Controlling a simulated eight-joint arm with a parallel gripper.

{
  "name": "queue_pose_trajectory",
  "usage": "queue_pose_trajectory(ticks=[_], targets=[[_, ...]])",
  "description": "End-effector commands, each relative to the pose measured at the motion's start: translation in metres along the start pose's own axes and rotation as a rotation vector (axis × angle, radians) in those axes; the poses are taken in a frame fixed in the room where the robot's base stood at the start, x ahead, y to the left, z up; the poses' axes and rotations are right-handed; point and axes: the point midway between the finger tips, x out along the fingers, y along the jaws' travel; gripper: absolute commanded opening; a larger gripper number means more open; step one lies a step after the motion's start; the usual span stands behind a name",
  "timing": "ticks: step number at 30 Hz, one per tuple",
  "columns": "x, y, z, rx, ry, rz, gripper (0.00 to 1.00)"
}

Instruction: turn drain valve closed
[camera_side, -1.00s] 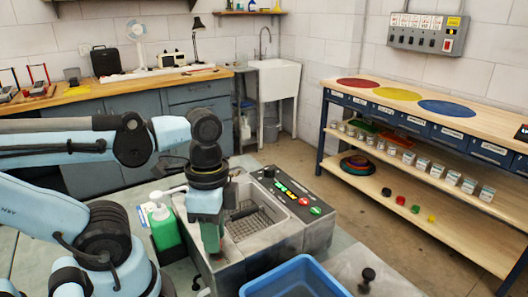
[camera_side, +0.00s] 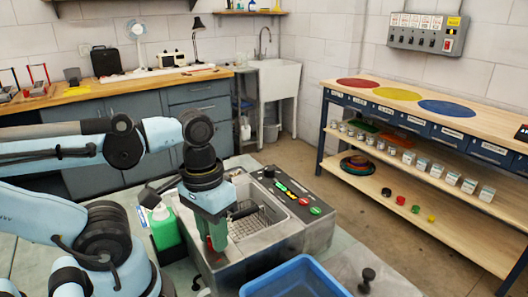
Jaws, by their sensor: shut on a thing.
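The drain valve's red handle (camera_side: 210,243) shows as a small patch at the left front edge of the grey machine with the open basin (camera_side: 262,243). My gripper (camera_side: 217,240) points down over this edge and is shut on the handle. The fingers hide most of the handle, so its exact angle cannot be told. A wire basket (camera_side: 258,222) sits in the basin, just right of my gripper.
A blue bin (camera_side: 295,278) is in front of the machine. A control panel with coloured buttons (camera_side: 290,195) runs along its right side. A dark knob (camera_side: 367,277) is at front right.

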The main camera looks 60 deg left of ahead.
Motion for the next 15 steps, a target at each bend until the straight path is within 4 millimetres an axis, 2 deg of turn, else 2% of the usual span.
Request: queue_pose_trajectory(ticks=[6,15], targets=[[-0.0007,0.0001,0.0004,-0.135,0.007,0.000,0.00],[-0.0007,0.0001,0.0005,-0.231,0.013,0.000,0.00]])
